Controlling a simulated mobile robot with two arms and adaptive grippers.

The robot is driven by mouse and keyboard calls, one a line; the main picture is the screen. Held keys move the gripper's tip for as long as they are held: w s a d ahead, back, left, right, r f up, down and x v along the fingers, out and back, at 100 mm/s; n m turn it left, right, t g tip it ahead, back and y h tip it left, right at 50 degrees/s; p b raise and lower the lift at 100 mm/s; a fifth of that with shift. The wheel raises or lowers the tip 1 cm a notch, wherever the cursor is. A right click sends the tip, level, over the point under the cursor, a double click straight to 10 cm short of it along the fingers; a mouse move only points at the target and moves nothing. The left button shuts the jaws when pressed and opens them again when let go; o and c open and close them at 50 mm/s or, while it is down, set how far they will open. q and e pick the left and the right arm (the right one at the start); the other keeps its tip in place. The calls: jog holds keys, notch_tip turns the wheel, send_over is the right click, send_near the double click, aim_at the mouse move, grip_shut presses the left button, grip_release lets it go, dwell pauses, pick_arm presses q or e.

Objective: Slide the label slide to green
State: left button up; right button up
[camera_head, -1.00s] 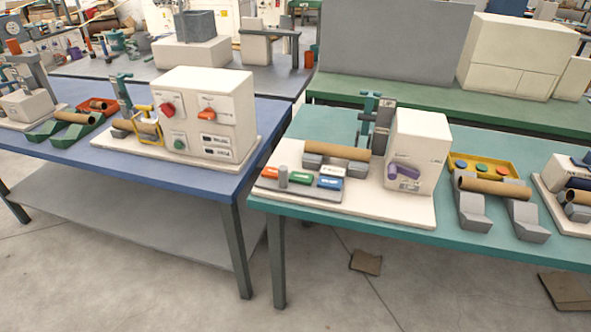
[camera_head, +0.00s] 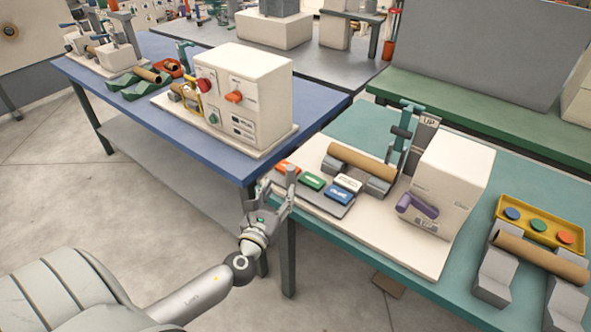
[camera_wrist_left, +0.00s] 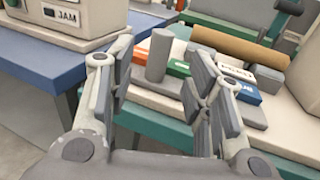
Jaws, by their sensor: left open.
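The label slide is a grey plate (camera_head: 327,205) at the near left of the cream winder base on the teal table. It bears an orange label (camera_head: 284,167), a green label (camera_head: 312,181), a white label (camera_head: 348,183) and a blue label (camera_head: 338,196). Its upright grey knob (camera_head: 291,175) appears between orange and green in the head view. In the wrist view the knob (camera_wrist_left: 160,56) shows beyond the spread fingers, with green (camera_wrist_left: 178,69) right of it. My left gripper (camera_head: 277,190) is open and empty at the table's near left edge; contact with the knob is unclear.
A brown tube (camera_head: 361,161) rests on grey cradles behind the labels. The cream winder box (camera_head: 452,185) with a purple handle (camera_head: 417,207) stands right of them. The blue table (camera_head: 200,128) with another machine (camera_head: 245,95) is close on the left.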

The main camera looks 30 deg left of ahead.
aim_at(289, 175)
pick_arm(q)
jog(key=x, duration=0.3)
jog(key=shift+w+r, duration=0.1)
jog(key=shift+w, duration=0.05)
jog(key=x, duration=0.5)
jog(key=shift+d+p, duration=0.1)
jog(key=shift+p, duration=0.2)
jog(key=shift+w, duration=0.55)
pick_arm(e)
jog(key=shift+w+d+r, duration=0.2)
jog(key=shift+w+r, duration=0.15)
jog(key=shift+r, duration=0.05)
pick_arm(q)
grip_shut()
pick_arm(e)
jog(key=shift+a, duration=0.2)
